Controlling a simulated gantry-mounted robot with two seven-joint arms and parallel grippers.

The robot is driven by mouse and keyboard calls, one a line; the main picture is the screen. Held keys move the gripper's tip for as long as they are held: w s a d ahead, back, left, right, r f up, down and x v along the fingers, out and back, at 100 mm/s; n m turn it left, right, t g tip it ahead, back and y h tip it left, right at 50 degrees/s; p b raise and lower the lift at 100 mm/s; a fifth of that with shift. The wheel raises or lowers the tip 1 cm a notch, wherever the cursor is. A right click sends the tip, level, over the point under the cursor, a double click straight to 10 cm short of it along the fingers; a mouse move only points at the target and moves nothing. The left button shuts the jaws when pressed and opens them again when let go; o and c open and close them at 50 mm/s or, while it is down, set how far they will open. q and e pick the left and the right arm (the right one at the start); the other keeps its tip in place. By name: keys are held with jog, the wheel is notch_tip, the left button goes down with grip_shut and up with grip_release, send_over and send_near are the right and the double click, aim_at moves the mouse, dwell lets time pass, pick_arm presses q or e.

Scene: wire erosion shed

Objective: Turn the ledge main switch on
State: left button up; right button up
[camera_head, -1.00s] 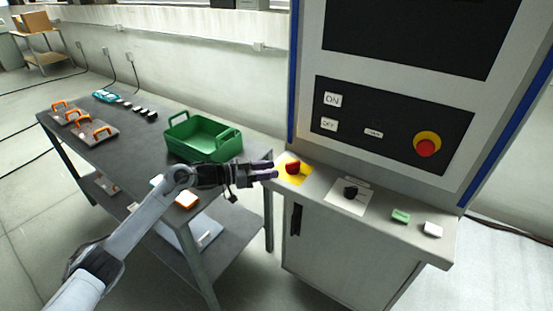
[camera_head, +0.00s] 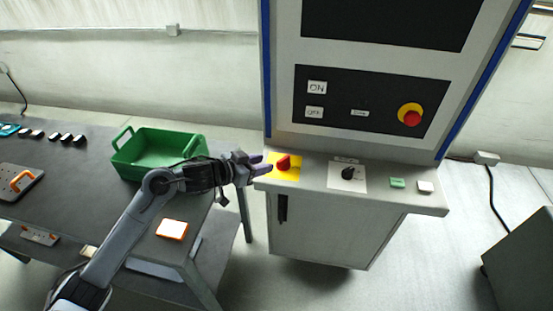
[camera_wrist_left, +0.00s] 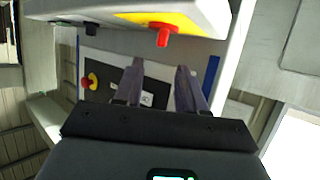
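The ledge main switch (camera_head: 284,163) is a red rotary knob on a yellow plate, at the left end of the grey machine ledge (camera_head: 315,169). It also shows at the top of the left wrist view (camera_wrist_left: 164,38), beyond the fingertips. My left gripper (camera_head: 263,165) is just left of the switch, with its fingers pointing at it. In the left wrist view its two fingers (camera_wrist_left: 160,76) stand apart with nothing between them. They do not appear to touch the knob. My right gripper is out of view.
A black selector knob (camera_head: 348,173), a green button (camera_head: 397,183) and a white button (camera_head: 425,187) sit further right along the ledge. The panel above carries a red emergency stop (camera_head: 411,116). A green crate (camera_head: 158,152) stands on the dark table at left.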

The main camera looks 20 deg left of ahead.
aim_at(283, 159)
pick_arm(q)
jog(key=b+x, duration=0.1)
jog(key=x, duration=0.7)
jog(key=shift+w+d, duration=0.1)
jog(key=shift+w, duration=0.05)
jog(key=shift+c, duration=0.5)
grip_shut()
